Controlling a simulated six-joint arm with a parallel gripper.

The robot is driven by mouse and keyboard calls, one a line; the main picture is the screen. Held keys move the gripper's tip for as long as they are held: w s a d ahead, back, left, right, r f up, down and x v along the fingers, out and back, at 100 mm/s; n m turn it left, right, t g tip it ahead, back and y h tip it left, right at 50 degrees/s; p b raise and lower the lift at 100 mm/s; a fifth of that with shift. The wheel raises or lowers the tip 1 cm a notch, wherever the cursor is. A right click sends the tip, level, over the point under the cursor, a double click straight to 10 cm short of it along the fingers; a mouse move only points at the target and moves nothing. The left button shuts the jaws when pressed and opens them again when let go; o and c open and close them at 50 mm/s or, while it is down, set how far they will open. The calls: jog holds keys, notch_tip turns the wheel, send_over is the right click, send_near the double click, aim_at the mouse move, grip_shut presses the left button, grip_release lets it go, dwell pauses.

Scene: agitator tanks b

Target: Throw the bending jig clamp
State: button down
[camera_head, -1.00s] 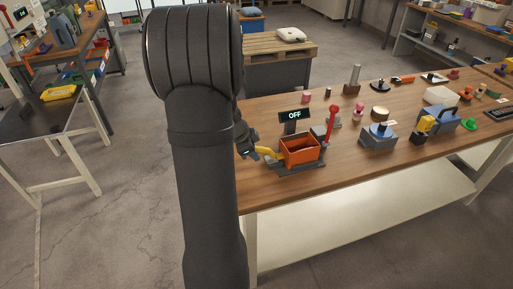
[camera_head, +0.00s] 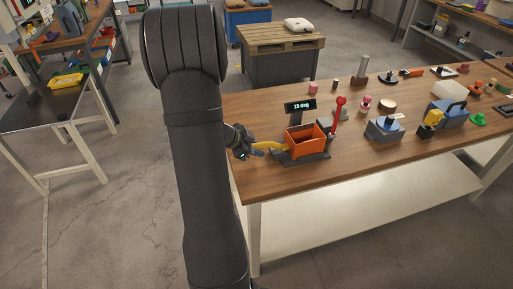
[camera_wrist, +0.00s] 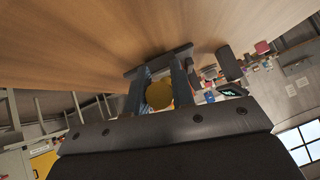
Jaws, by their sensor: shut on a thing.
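The bending jig stands near the left end of the wooden bench, with an orange box-shaped part (camera_head: 299,141) on a dark base (camera_head: 302,160). A yellow handle (camera_head: 273,146) sticks out from its left side. A red lever with a round knob (camera_head: 340,101) stands nearly upright at its right. A small display (camera_head: 300,106) behind it reads about "15 deg". My gripper (camera_head: 251,149) is at the bench's left edge, shut on the outer end of the yellow handle. The wrist view shows the yellow end (camera_wrist: 159,94) between both fingers. Which part is the clamp is unclear.
To the right on the bench stand a blue-based device (camera_head: 384,131), a yellow-and-blue tool (camera_head: 432,122) and several small items. A grey post (camera_head: 363,68) rises at the back. The bench front before the jig is clear.

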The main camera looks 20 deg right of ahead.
jog(key=c, duration=1.2)
grip_release()
jog(key=shift+c, duration=0.2)
jog(key=v, duration=1.7)
jog(key=shift+a, duration=0.15)
jog(key=shift+w, duration=0.1)
jog(key=x, duration=1.7)
